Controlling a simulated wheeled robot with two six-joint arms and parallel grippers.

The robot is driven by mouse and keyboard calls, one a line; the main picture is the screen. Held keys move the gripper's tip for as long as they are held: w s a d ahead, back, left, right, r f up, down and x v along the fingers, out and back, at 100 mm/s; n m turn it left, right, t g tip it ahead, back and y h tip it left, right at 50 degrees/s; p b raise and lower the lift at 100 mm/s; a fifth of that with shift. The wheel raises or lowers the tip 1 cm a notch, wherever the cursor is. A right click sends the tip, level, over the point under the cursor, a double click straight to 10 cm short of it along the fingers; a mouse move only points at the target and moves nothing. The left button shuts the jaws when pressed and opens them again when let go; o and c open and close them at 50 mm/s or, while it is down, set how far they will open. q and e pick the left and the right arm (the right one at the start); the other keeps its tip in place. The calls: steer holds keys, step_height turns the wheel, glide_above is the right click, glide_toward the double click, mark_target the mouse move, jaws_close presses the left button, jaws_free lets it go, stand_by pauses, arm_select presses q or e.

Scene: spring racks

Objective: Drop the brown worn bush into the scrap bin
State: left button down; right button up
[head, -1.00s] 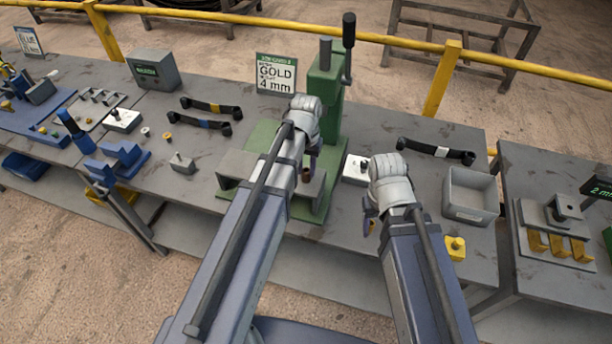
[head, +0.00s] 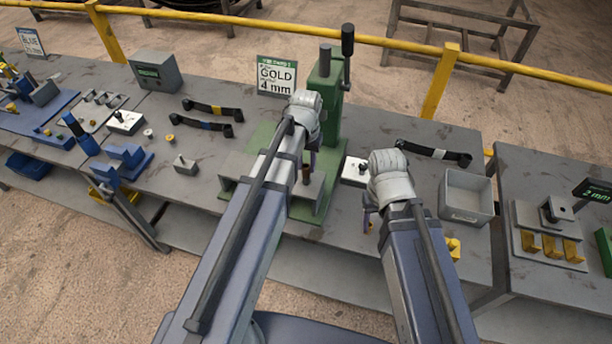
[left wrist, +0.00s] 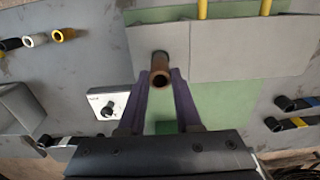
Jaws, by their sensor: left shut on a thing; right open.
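The brown bush (left wrist: 160,72) is a short hollow cylinder between the purple fingertips of my left gripper (left wrist: 161,82), which is shut on it. In the head view my left gripper (head: 311,165) is over the green press, partly hidden by its own arm, and the bush (head: 306,176) shows as a small brown piece there. I cannot tell whether the bush touches the press. A grey open bin (head: 467,210), its label unreadable, stands at the bench's right end, well right of the left gripper. My right gripper (head: 367,220) is open, mostly hidden by its wrist.
The green press (head: 318,105) stands behind my left gripper, with a gold 4 mm sign (head: 277,75) beside it. My right arm stands between the left gripper and the bin.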

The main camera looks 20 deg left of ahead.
arm_select(q)
steer(key=shift+r+p, duration=1.1)
steer(key=shift+r, duration=0.2)
steer(key=shift+f, duration=0.15)
stand_by(0.6)
